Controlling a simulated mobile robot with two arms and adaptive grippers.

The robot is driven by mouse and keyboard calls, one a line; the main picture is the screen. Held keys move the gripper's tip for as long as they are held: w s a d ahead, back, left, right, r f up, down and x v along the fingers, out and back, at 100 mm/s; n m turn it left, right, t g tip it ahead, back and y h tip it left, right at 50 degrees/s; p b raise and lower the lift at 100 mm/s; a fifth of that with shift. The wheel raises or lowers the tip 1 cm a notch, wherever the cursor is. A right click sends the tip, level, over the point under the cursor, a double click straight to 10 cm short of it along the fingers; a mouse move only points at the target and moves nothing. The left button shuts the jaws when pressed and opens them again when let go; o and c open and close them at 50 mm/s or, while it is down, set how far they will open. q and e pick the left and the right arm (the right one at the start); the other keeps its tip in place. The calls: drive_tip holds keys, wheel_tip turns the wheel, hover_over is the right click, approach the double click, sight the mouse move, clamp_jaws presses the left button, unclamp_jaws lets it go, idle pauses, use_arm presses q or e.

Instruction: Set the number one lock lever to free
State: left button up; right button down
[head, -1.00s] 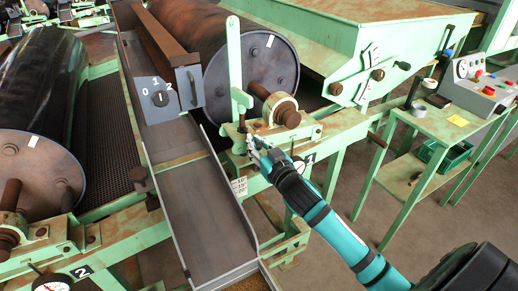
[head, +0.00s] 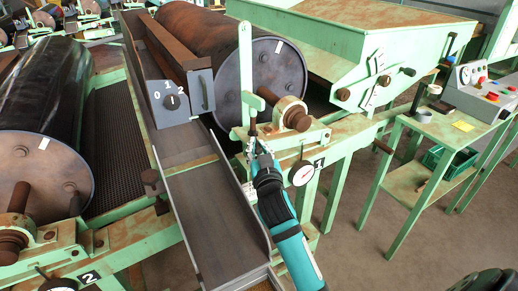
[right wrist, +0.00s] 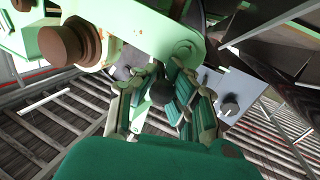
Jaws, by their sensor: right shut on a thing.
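The number one lock lever (head: 252,123) shows as a thin dark upright stick at the green end frame of the right-hand drum, below the bearing. My right gripper (head: 252,148) is at its lower part, with the arm coming up from below. In the right wrist view, the fingers (right wrist: 162,98) are closed around a dark rounded knob (right wrist: 161,92), under the green bearing bracket. The fingers hide much of the lever, and I cannot read any free or locked marking. My left gripper is not in view.
A grey chute (head: 215,220) lies to the left. A green side table (head: 430,125) stands right, with open floor before it.

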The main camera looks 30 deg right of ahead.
drive_tip(key=shift+f, duration=0.15)
drive_tip(key=c, duration=1.4)
unclamp_jaws()
drive_tip(key=shift+f, duration=0.1)
drive_tip(key=shift+s+a+f, duration=0.2)
drive_tip(key=shift+s+f, duration=0.1)
drive_tip(key=shift+s, duration=0.1)
drive_tip(key=v, duration=0.7)
drive_tip(key=r+v, duration=0.1)
drive_tip(key=v, duration=0.2)
drive_tip(key=shift+s+d, duration=0.15)
drive_tip(key=shift+s, duration=0.1)
drive_tip(key=shift+s+r, duration=0.1)
drive_tip(key=shift+s, duration=0.2)
drive_tip(key=shift+c, duration=0.2)
